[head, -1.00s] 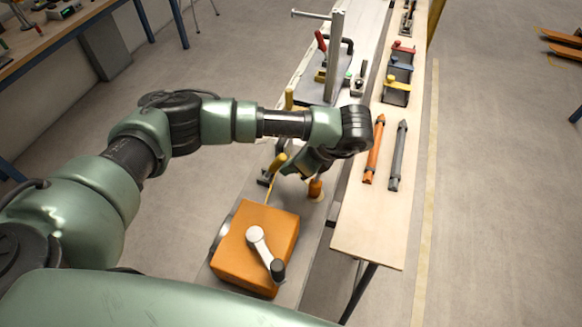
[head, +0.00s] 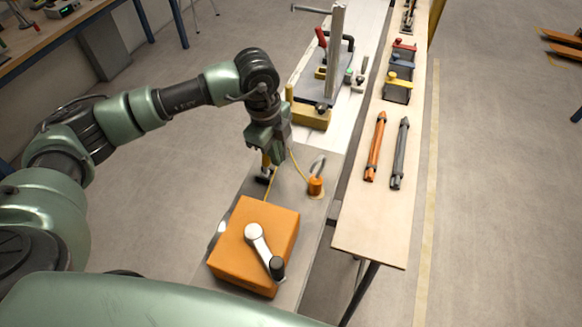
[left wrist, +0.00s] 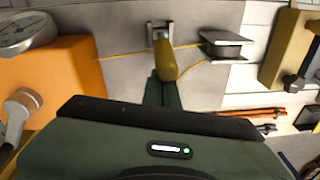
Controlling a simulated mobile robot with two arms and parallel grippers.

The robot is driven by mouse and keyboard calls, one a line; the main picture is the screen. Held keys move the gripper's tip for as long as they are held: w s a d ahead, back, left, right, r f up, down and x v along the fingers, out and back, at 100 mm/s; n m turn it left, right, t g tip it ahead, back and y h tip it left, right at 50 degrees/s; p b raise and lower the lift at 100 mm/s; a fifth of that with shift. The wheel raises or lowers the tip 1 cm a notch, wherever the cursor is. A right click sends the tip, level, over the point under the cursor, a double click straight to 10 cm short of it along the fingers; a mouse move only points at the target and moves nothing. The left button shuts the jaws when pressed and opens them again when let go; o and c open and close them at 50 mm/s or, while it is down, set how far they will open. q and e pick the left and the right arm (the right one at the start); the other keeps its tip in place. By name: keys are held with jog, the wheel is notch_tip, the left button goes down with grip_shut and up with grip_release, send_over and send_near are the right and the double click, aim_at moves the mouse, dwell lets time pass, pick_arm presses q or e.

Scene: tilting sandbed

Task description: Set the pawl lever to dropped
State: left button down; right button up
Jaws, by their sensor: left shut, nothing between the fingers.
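The small lever with a yellow handle (head: 265,162) that I take for the pawl lever stands on a dark bracket beyond the orange crank box. My left gripper (head: 270,148) points down right at it and hides part of it. In the left wrist view the yellow handle (left wrist: 165,62) stands out from a metal bracket (left wrist: 161,33), just ahead of my left fingers (left wrist: 163,88). The fingers are shut with nothing between them. I cannot tell whether they touch the handle, or the lever's exact tilt. My right gripper is not in view.
The orange box (head: 235,262) with a crank (head: 262,247) stands nearer me. An orange post with a metal hook (head: 316,182) is right of the lever. A yellow cord (head: 299,168) runs by the gripper. The wooden bench (head: 350,230) along the right holds clamps and two pencil-shaped bars.

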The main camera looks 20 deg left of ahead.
pick_arm(q)
jog(key=a+b, duration=0.1)
jog(key=a, duration=0.2)
jog(key=shift+b, duration=0.4)
jog(key=shift+a+h, duration=0.25)
jog(key=shift+h, duration=0.05)
jog(key=shift+a+r+h+b, duration=0.1)
jog(key=shift+a+h+b, duration=0.5)
jog(key=shift+a+b, duration=0.45)
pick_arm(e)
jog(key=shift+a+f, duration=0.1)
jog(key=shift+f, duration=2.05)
pick_arm(q)
jog(key=shift+a, duration=0.2)
